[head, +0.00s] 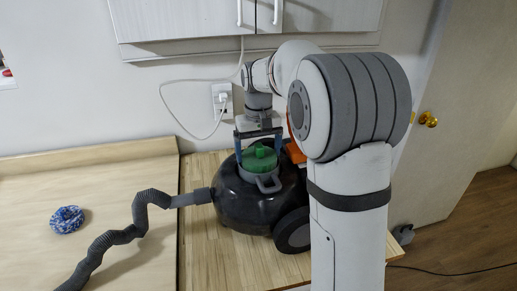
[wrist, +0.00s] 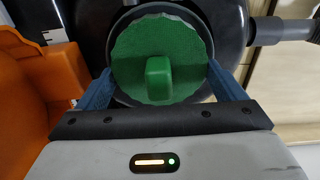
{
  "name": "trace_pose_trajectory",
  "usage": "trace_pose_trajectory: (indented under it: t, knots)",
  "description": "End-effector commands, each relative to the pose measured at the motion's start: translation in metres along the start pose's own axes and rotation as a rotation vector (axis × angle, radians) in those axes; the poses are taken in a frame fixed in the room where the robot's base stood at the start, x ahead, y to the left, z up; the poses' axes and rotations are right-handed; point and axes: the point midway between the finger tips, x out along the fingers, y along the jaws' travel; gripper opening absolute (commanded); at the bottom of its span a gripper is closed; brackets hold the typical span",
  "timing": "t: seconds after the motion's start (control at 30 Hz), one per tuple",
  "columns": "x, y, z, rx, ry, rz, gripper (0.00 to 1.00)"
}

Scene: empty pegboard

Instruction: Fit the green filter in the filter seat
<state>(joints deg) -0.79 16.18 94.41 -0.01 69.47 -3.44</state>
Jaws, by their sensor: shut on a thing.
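The green filter (head: 260,157) is a round disc with a raised knob, at the top of the black vacuum cleaner (head: 245,203). In the wrist view the filter (wrist: 189,50) lies within a dark round rim, the filter seat (wrist: 122,88). My gripper (head: 259,150) is above the vacuum, its two blue fingers on opposite sides of the filter. In the wrist view my gripper (wrist: 160,86) is shut on the filter's edges. I cannot tell whether the filter is fully down in the seat. A grey handle-like part (head: 269,184) sticks out at the front of the seat.
A grey hose (head: 120,237) runs left from the vacuum across the wooden surface. An orange object (wrist: 35,75) stands close beside my gripper. A wall outlet (head: 222,99) with a cord is behind.

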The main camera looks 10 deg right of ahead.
Motion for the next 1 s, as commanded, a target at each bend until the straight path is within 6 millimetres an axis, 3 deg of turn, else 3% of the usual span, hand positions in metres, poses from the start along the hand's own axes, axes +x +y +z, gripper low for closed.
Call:
trace_pose_trajectory:
  t: [0.07, 0.1, 0.2, 0.47, 0.8, 1.0]
  knots:
    - [0.003, 0.0, 0.0, 0.0, 0.0, 0.0, 0.67]
    - [0.002, 0.0, 0.0, 0.0, 0.0, 0.0, 0.93]
    - [0.002, 0.0, 0.0, 0.0, 0.0, 0.0, 1.0]
    - [-0.001, 0.0, 0.0, 0.0, 0.002, 0.0, 1.0]
    - [-0.053, 0.001, -0.001, 0.001, 0.004, 0.0, 1.0]
    - [-0.073, 0.001, -0.001, 0.001, 0.001, 0.0, 1.0]
